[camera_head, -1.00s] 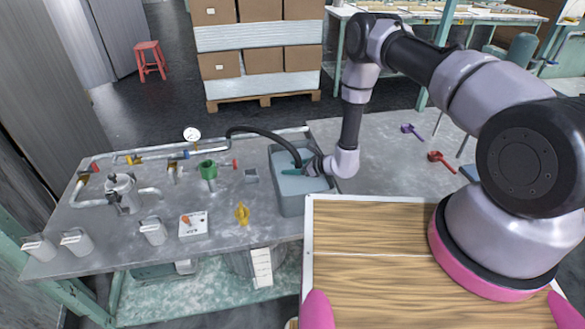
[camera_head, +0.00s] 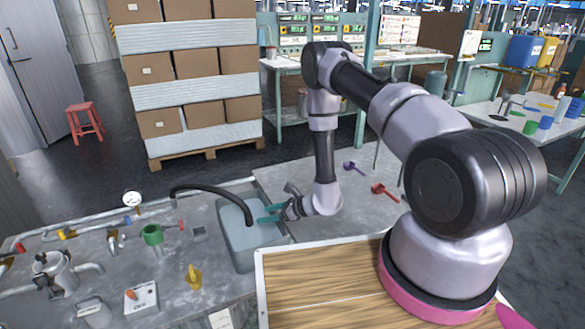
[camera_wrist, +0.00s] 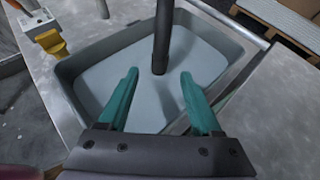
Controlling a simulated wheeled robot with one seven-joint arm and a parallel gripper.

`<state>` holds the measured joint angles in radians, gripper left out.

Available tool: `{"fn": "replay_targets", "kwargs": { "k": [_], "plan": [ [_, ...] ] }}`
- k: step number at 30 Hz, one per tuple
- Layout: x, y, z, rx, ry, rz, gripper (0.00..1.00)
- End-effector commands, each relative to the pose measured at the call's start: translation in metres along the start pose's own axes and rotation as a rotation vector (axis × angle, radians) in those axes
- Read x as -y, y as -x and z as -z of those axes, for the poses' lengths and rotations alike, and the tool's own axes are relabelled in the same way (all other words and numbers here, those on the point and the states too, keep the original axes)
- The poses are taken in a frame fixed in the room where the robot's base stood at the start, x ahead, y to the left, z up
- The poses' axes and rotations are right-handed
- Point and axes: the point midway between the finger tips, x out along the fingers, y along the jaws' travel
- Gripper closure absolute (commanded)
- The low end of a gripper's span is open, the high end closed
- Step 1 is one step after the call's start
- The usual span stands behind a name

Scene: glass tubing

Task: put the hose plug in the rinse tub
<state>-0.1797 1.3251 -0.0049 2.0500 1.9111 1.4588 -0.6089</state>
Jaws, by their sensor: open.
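I cannot make out a separate plug on that end. In the wrist view the dark hose (camera_wrist: 163,38) comes down into the tub (camera_wrist: 72,84) and meets the pale surface inside. My gripper (camera_head: 268,213) is over the tub's right side, its teal fingers pointing left at the hose. In the wrist view my gripper (camera_wrist: 159,82) is open and empty, with the hose end beyond the gap between its fingertips.
A green fitting (camera_head: 152,235), a yellow fitting (camera_head: 194,277) and a switch box (camera_head: 141,298) stand left of the tub. A purple tool (camera_head: 354,168) and a red tool (camera_head: 384,191) lie on the right bench. The bench between them and the tub is mostly clear.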

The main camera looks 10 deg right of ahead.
Motion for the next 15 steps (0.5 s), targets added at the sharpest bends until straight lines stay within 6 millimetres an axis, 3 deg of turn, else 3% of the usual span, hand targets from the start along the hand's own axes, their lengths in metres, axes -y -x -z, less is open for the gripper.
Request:
{"fn": "replay_targets", "kwargs": {
  "k": [5, 8, 11, 15],
  "plan": [
    [0.001, 0.001, -0.005, 0.004, 0.006, -0.004, 0.34],
    [0.005, 0.005, -0.031, 0.028, 0.039, -0.03, 0.34],
    [0.01, 0.018, -0.081, 0.069, 0.112, -0.085, 0.34],
    [0.009, 0.053, -0.163, 0.12, 0.263, -0.187, 0.34]
  ]
}}
